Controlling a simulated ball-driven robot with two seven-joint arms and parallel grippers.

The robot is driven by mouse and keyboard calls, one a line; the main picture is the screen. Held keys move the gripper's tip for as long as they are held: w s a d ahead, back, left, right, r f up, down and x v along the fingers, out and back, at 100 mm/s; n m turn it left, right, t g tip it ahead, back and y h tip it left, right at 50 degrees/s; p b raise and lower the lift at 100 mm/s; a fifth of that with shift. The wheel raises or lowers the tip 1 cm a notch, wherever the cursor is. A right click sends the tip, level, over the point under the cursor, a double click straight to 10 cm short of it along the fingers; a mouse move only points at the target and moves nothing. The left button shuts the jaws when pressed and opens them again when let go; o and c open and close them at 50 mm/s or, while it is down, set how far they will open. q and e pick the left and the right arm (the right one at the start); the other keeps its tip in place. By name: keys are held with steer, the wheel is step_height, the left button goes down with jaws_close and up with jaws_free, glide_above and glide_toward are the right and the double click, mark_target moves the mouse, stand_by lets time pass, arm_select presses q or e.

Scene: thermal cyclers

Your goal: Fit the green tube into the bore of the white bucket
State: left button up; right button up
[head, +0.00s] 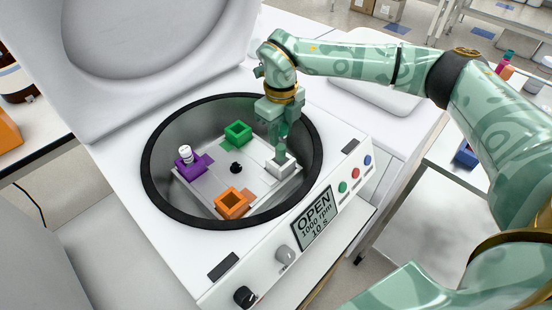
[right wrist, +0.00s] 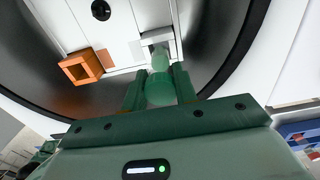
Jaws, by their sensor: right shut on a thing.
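The centrifuge is open, and the white bucket (head: 281,168) sits on the right of its rotor. My right gripper (head: 279,138) is above this bucket, pointing down into the bowl. In the right wrist view, my gripper (right wrist: 160,92) is shut on the green tube (right wrist: 160,88), a translucent green piece between the two fingers. The tube's far end lines up with the white bucket (right wrist: 147,40), mostly hidden behind it. I cannot tell whether the tube's end is inside the bore or just above it. My left gripper is not in view.
The rotor also carries a green bucket (head: 238,133), an orange bucket (head: 233,204) and a purple bucket (head: 190,170) with a white-capped tube (head: 185,153). The black bowl rim (head: 148,185) surrounds them. The raised lid (head: 150,50) stands behind at upper left.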

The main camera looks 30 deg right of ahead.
mark_target(280, 151)
step_height(280, 151, down, 3)
steer(key=shift+r, duration=0.1)
step_height(280, 151, down, 3)
steer(key=shift+f+b, duration=0.2)
steer(key=shift+b, duration=0.5)
steer(key=shift+f, duration=0.35)
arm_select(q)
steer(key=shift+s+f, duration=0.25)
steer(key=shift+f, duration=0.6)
arm_select(e)
steer(key=shift+r, duration=0.1)
jaws_close()
steer(key=o, duration=0.9)
jaws_free()
steer(key=shift+o, duration=0.2)
